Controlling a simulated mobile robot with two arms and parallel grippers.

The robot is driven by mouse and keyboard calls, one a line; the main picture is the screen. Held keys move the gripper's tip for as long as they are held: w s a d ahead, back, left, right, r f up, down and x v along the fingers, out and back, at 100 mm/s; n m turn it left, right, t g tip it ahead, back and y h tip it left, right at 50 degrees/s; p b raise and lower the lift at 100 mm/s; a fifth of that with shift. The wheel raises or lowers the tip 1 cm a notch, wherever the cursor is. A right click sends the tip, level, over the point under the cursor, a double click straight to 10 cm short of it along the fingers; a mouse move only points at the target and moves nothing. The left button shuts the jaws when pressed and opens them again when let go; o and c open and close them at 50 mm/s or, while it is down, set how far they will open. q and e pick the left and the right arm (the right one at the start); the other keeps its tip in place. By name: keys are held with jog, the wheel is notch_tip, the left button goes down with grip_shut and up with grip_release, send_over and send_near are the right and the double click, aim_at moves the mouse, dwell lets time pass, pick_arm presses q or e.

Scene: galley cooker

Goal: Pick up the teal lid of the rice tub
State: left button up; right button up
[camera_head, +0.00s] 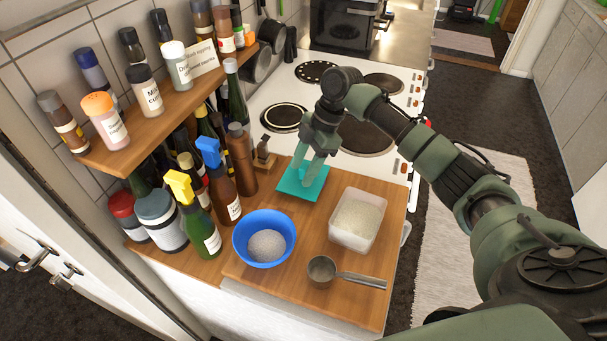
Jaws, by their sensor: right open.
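The teal lid (313,189) is a flat square lying on the wooden board, near the cooker's edge. My right gripper (309,178) is open and points down at the lid, its fingertips at or just above it. I cannot tell whether they touch it. The rice tub (355,222) stands uncovered to the right of the lid, a clear square tub full of white rice. My left gripper is not in view.
A blue bowl (239,241) of grey-white grains and a metal scoop (322,271) are on the board (290,297). Bottles crowd the left, including a brown mill (241,160). A spice shelf (150,129) overhangs them. The cooker (290,88) lies behind.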

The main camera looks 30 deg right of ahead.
grip_shut()
